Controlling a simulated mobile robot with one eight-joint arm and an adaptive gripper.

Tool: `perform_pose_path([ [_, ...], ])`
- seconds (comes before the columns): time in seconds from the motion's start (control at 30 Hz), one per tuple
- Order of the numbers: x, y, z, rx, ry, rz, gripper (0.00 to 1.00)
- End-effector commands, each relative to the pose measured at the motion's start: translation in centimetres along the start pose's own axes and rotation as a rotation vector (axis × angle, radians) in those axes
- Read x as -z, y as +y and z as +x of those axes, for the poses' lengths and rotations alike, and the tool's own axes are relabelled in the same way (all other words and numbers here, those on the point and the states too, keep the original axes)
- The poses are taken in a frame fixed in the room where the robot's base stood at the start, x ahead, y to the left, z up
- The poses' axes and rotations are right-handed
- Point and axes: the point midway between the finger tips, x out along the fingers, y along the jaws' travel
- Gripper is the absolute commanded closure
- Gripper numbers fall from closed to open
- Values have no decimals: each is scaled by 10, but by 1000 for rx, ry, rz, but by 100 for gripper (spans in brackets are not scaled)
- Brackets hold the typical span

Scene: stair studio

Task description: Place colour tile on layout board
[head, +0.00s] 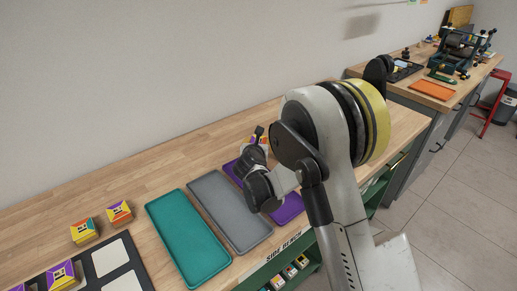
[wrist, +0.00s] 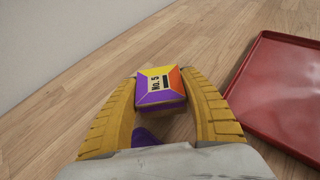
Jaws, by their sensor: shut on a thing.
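In the wrist view, a colour tile (wrist: 161,90) marked "No. 5", with purple, yellow and orange faces, sits between the yellow fingers of my gripper (wrist: 163,100). The gripper is shut on it. A purple patch shows below the tile between the fingers; I cannot tell what it is. In the head view my arm hides most of the gripper and the tile. The layout board (head: 112,257), black with white squares, lies at the lower left, well away from my arm. A tile (head: 62,275) stands on its left part; the board is cut off by the frame.
Two tiles (head: 119,212) stand on the bench behind the board. A teal tray (head: 187,238), a grey tray (head: 230,213) and a purple tray (head: 287,210) lie between board and arm. A red tray (wrist: 275,95) is right of the gripper. The wall runs behind.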

Motion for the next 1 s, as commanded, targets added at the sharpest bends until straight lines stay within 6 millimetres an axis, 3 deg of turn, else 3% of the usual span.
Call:
perform_pose_path([
  [0.07, 11, 0, 5, 0, 0, 0, 80],
  [0.4, 12, 0, 5, 0, 0, 0, 80],
  [0.43, 12, 0, 5, 0, 0, 0, 47],
  [0.5, 12, 0, 5, 0, 0, 0, 29],
  [0.87, 8, 0, 3, 0, 0, 0, 29],
  [1.0, 6, 1, -19, -1, 0, -1, 29],
])
